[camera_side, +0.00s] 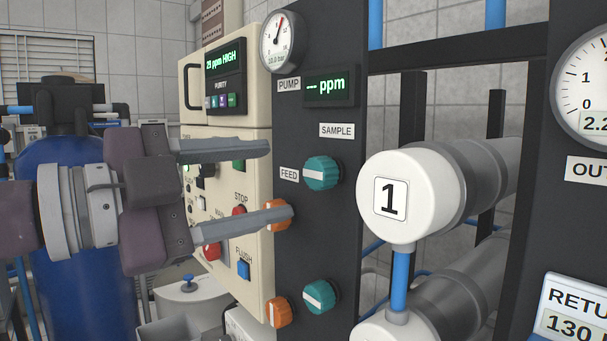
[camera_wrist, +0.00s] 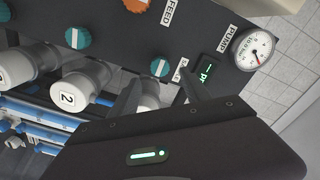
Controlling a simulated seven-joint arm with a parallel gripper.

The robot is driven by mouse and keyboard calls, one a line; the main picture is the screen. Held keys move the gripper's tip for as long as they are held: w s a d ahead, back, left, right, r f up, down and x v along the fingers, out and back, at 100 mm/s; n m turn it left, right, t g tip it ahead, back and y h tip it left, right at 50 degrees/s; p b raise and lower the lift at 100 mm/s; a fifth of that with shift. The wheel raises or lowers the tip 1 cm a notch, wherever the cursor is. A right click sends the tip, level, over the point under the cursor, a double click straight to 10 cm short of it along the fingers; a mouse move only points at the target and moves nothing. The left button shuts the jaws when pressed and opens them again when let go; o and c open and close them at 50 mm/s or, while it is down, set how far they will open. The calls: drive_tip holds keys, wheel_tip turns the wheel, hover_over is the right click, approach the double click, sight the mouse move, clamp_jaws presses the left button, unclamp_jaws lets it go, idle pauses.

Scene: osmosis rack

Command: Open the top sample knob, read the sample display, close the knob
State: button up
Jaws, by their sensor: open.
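The top sample knob (camera_side: 322,173) is teal with a white bar that looks roughly horizontal, on the dark panel below the SAMPLE label. The sample display (camera_side: 331,86) above it shows green dashes and "ppm". My gripper (camera_side: 279,180) is open and empty, its fingers pointing at the panel, one above the other, left of the knob in the side view. In the wrist view my gripper (camera_wrist: 158,76) has the top knob (camera_wrist: 160,67) between its fingertips in the picture. The display (camera_wrist: 206,68) is partly hidden there by a finger. I see no contact with the knob.
An orange knob (camera_side: 278,214) is partly covered by the lower finger in the side view. A second teal knob (camera_side: 319,296) and orange knob (camera_side: 279,312) sit lower. White-capped vessel 1 (camera_side: 404,194) stands right of the panel. A pump gauge (camera_side: 281,41) is above.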

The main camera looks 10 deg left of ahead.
sight(312, 174)
drive_tip(key=x, duration=0.6)
drive_tip(key=shift+w+d, duration=0.3)
clamp_jaws()
